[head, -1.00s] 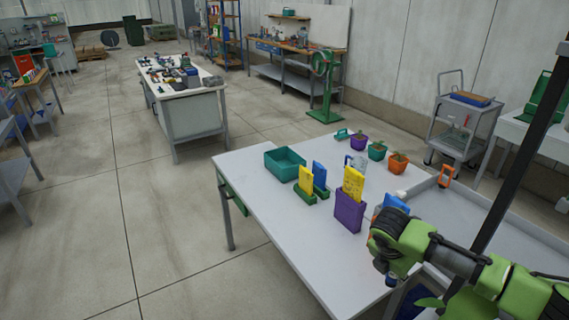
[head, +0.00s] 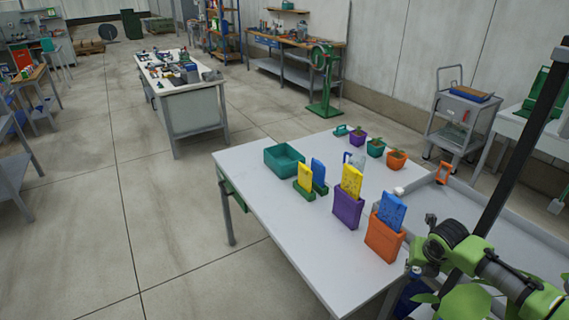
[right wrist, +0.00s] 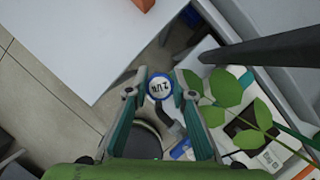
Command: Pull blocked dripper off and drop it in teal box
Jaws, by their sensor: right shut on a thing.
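The teal box (head: 284,161) stands open at the far left of the white table in the head view. A small round dripper (right wrist: 160,87) with a blue ring and a white marked face is between the teal fingers of my right gripper (right wrist: 161,78). The gripper is shut on it. In the head view, my right arm is at the lower right, past the table's near right edge, and its fingers are mostly hidden. A short dark stub shows beside the dripper in the wrist view. My left gripper is not in view.
On the table stand a purple holder (head: 347,212) and an orange holder (head: 384,240) with upright cards, green card stands and small potted plants (head: 397,160). A black post (head: 520,140) rises beside my right arm. A leafy plant (right wrist: 230,90) is close to the gripper. The table's front left is clear.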

